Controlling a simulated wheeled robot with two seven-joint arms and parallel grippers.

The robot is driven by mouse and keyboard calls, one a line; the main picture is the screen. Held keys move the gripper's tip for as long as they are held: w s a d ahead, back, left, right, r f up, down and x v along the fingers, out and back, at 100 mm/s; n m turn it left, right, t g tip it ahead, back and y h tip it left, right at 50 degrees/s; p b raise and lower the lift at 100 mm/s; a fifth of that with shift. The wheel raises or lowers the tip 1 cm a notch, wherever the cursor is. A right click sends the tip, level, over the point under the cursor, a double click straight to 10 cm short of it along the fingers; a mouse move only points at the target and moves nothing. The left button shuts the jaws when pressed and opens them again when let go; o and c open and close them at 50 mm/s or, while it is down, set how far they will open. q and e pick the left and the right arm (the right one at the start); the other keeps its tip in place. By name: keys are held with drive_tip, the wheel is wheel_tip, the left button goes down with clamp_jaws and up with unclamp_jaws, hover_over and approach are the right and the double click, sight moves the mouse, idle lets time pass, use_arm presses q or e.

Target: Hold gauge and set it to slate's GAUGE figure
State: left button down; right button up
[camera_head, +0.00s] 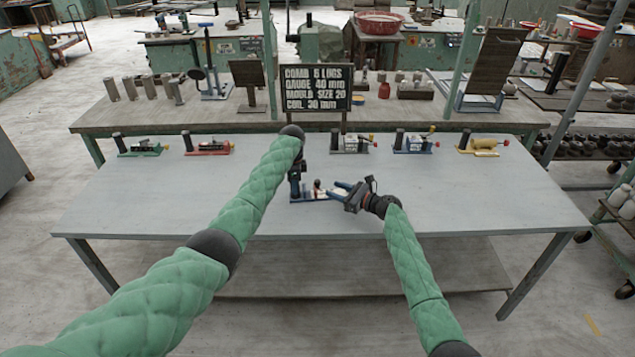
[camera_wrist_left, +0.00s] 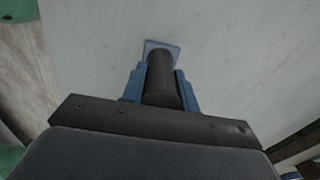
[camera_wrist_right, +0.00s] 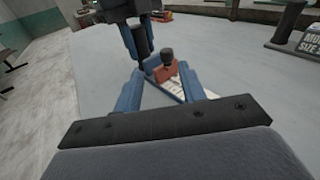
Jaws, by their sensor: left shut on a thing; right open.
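The slate (camera_head: 316,88) stands at the table's back and reads COMB & LUGS, GAUGE 40 mm, MOULD SIZE 20, COIL 30 mm. A gauge with a blue base (camera_head: 318,195) lies mid-table. My left gripper (camera_head: 296,188) is shut on its upright black post (camera_wrist_left: 162,78). The gauge's red slider (camera_wrist_right: 165,73) with a black knob (camera_wrist_right: 167,57) shows in the right wrist view, above a pale scale strip (camera_wrist_right: 178,90). My right gripper (camera_wrist_right: 160,82) is open, its fingers either side of the slider in that view; I cannot tell if they touch it. The scale reading is too small to tell.
Along the table's (camera_head: 480,205) back edge lie other gauges: green (camera_head: 138,148), red (camera_head: 207,146), grey (camera_head: 350,144), blue (camera_head: 415,144) and yellow (camera_head: 480,147). A bench (camera_head: 160,122) with cylinders and stands is behind. The table's left and right sides are clear.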

sight(318, 180)
drive_tip(key=shift+s+d+f+m+t, duration=0.2)
drive_tip(key=shift+s+d+m+t, duration=0.25)
drive_tip(key=shift+d, duration=0.1)
drive_tip(key=shift+s+d+f+m+t, duration=0.15)
drive_tip(key=shift+s+d+m+t, duration=0.15)
drive_tip(key=shift+d+m+t, duration=0.2)
drive_tip(key=x, duration=1.1)
drive_tip(key=shift+w+a+f, duration=0.15)
drive_tip(key=shift+w+a, duration=0.1)
clamp_jaws()
